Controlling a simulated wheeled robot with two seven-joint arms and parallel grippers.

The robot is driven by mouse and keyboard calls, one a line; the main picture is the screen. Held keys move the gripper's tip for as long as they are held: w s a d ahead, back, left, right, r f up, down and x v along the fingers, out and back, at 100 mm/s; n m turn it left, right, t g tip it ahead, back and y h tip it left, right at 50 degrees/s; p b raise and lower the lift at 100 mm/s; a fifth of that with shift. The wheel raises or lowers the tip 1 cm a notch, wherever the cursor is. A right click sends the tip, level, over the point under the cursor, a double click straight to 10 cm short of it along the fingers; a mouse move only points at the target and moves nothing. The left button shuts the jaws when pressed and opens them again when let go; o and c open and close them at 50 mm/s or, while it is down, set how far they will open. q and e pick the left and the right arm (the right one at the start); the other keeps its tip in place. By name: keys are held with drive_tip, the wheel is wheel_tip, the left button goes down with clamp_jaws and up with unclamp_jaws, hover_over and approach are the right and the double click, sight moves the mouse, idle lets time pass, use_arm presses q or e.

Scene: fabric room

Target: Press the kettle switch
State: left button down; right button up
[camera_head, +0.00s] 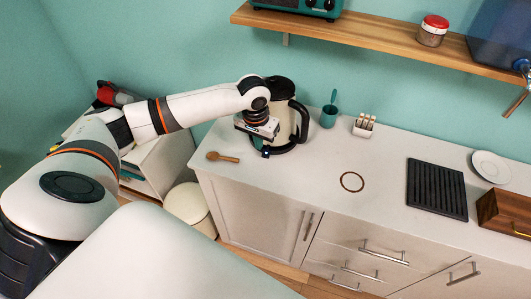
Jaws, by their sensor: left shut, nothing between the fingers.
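The kettle (287,126) stands upright on the white counter near its back left, cream-coloured with a dark lid and a black handle on its right side. My left arm reaches in from the left, and my left gripper (265,153) is shut and empty, pointing down at the kettle's front left, low near its base. The hand covers part of the kettle. The kettle switch cannot be made out, and I cannot tell whether the fingertips touch the kettle. My right gripper is not in view.
A wooden spoon (222,157) lies left of the gripper. A green mug (329,116) and a white rack (364,125) stand right of the kettle. A ring (352,181), black grill mat (436,189) and plate (491,166) lie further right. A wooden shelf (380,35) hangs above.

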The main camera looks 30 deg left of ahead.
use_arm(q)
drive_tip(key=r, duration=0.4)
drive_tip(key=shift+s+r, duration=0.2)
drive_tip(key=shift+r, duration=0.2)
